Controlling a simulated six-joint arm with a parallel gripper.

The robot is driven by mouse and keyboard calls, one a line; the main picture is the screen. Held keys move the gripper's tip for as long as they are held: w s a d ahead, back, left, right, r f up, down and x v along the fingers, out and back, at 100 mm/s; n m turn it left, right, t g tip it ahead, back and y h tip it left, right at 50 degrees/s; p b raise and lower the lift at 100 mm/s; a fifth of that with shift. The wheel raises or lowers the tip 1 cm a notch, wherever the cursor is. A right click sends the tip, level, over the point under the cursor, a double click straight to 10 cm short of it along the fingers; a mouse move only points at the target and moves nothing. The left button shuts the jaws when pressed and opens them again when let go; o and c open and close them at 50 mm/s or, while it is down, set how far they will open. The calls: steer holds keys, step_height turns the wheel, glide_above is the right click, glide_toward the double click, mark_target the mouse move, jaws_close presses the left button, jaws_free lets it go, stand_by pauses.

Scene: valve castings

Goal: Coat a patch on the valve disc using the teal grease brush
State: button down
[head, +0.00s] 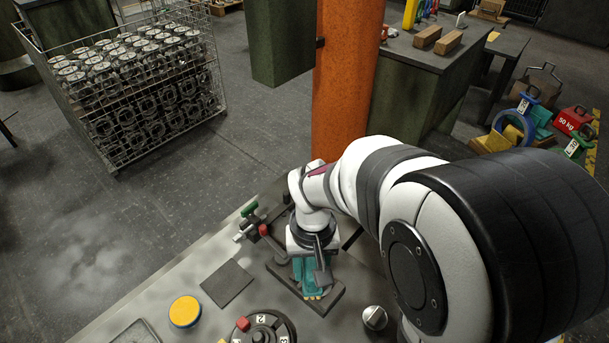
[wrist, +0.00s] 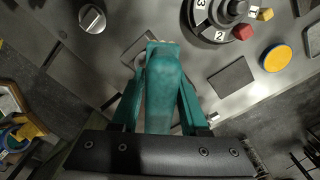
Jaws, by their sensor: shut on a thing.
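My gripper (head: 312,288) is over the bench, its fingers shut on the teal grease brush. In the wrist view the brush (wrist: 163,92) lies between the two teal fingers, its pale end at the top. The gripper and brush are directly above a dark rectangular holder (head: 282,275), which also shows behind them in the wrist view (wrist: 134,52). I cannot tell whether the brush touches the holder. No part is clearly identifiable as the valve disc; a round yellow disc (head: 185,311) lies on the bench to the left of the gripper.
A numbered dark dial (head: 262,327) with red and yellow blocks stands at the front. A silver knob (head: 375,317) is right of the holder. A dark square pad (head: 227,282) lies left, and a green-handled fitting (head: 249,211) is behind it. An orange column (head: 343,90) rises behind the bench.

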step_height(320, 180, down, 6)
steer(key=shift+r, duration=0.1)
steer(key=shift+w+d+f, duration=0.15)
steer(key=shift+d+f, duration=0.05)
steer(key=shift+w+d+f, duration=0.1)
steer(key=shift+w+d, duration=1.95)
steer(key=shift+s+a, duration=2.2)
steer(key=shift+a, duration=0.05)
steer(key=shift+r, duration=4.15)
